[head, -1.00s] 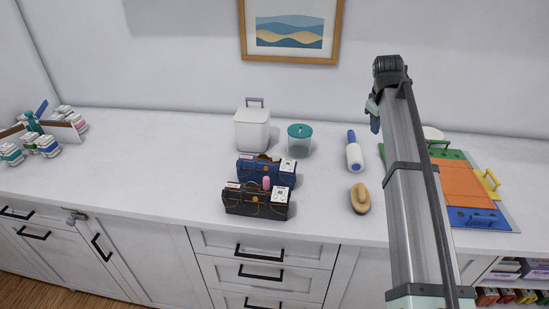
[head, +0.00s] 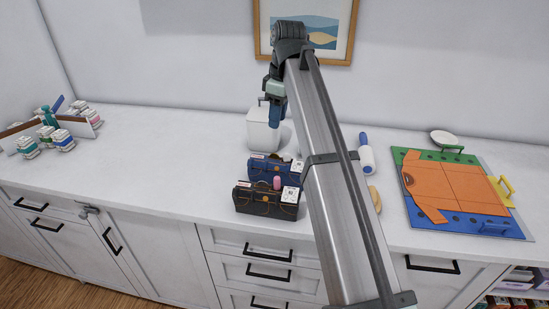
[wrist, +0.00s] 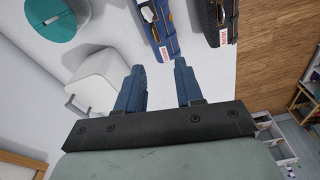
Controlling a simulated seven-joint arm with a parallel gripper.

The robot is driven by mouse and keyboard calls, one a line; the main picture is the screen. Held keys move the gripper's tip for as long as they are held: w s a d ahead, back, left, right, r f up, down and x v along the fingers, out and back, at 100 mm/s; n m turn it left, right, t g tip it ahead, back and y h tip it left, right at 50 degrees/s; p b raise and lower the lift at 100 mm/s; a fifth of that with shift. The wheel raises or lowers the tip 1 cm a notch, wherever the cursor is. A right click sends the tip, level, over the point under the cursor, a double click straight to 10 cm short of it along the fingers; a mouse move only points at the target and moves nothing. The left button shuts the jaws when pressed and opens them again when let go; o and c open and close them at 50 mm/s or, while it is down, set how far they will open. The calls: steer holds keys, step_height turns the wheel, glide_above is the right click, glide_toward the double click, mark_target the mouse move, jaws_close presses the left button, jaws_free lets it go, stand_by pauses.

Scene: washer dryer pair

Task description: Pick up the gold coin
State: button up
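I cannot make out a gold coin in either view. My gripper (head: 277,112) is raised over the back of the counter, in front of the white lidded container (head: 262,133) in the head view. In the wrist view my gripper (wrist: 160,80) has its two blue fingers apart, with nothing between them. The blue denim bundle (head: 262,168) and the dark denim bundle (head: 255,200) stand on the counter, each with a white label. A small pink item (head: 277,183) shows between them. The bundles also show at the top of the wrist view (wrist: 157,35).
The white countertop (head: 160,150) is clear left of the bundles. Bottles (head: 62,139) stand around a divider at the far left. A lint roller (head: 366,155) and an orange shirt on a folding board (head: 455,190) lie right. The teal-lidded jar (wrist: 57,18) shows in the wrist view.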

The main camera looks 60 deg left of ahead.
glide_above(275, 157)
steer(key=f, duration=0.6)
steer(key=shift+s+d+f, duration=0.2)
steer(key=shift+d+f, duration=0.1)
steer(key=shift+d, duration=0.05)
steer(key=shift+w+a+f, duration=0.1)
steer(key=shift+a+f, duration=0.05)
steer(key=shift+f, duration=0.8)
steer(key=shift+w+a+f, duration=0.1)
steer(key=shift+f, duration=0.85)
steer(key=shift+w+a+f, duration=0.1)
steer(key=shift+a+f, duration=0.05)
steer(key=shift+f, duration=0.8)
steer(key=shift+c, duration=0.5)
steer(key=shift+s, duration=0.1)
jaws_close()
